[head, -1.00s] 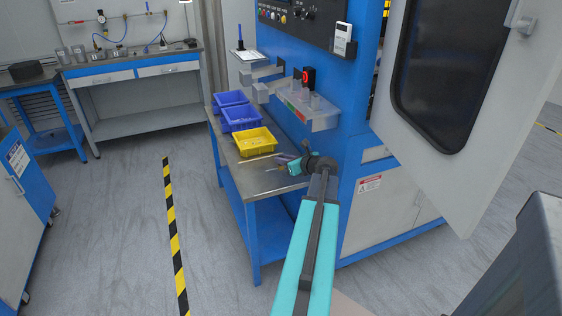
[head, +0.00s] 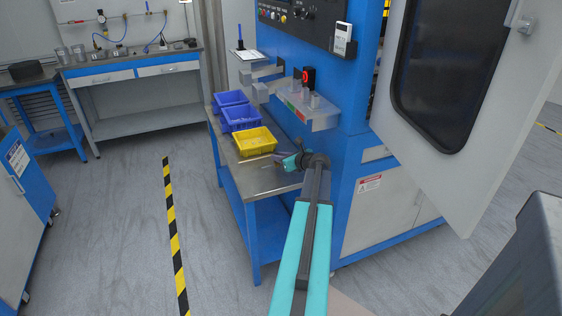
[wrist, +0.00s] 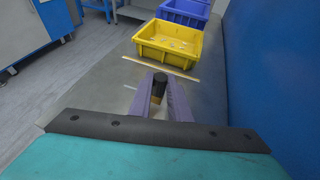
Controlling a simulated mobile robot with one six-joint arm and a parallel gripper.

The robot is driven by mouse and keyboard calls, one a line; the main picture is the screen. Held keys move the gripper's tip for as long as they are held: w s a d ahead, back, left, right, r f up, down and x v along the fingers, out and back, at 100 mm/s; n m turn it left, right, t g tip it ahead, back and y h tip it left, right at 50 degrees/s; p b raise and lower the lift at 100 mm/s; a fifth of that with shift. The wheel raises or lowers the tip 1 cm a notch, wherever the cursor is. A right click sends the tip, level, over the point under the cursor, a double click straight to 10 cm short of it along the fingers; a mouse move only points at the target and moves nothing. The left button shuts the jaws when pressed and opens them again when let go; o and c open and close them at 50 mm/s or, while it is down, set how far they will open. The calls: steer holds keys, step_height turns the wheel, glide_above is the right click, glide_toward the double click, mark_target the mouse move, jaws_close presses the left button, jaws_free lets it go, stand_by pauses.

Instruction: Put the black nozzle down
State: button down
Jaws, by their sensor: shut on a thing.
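The black nozzle (wrist: 159,88) shows in the wrist view between the two purple fingers of my gripper (wrist: 158,95). My gripper is shut on it. The nozzle has a dark top and a paler, brownish part below. Its lower end is partly hidden, and I cannot tell whether it touches the bench top (wrist: 98,105). In the head view my gripper (head: 279,162) is small, over the near part of the metal bench top (head: 262,182), in front of the yellow bin. The nozzle is too small to make out there.
A yellow bin (wrist: 168,54) with small things in it stands beyond my gripper, with blue bins (head: 240,118) behind it. A thin pale rod (wrist: 160,69) lies before the yellow bin. The blue machine wall (wrist: 275,70) closes the right side. Bare bench top lies to the left.

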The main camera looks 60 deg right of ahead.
steer(key=shift+f, duration=1.1)
steer(key=shift+f, duration=0.15)
steer(key=c, duration=1.7)
jaws_free()
steer(key=shift+o, duration=0.2)
steer(key=shift+s+r, duration=0.1)
steer(key=shift+r, duration=0.1)
steer(key=v, duration=1.1)
steer(key=shift+s+a, duration=0.2)
steer(key=shift+s, duration=0.15)
steer(key=shift+r, duration=0.15)
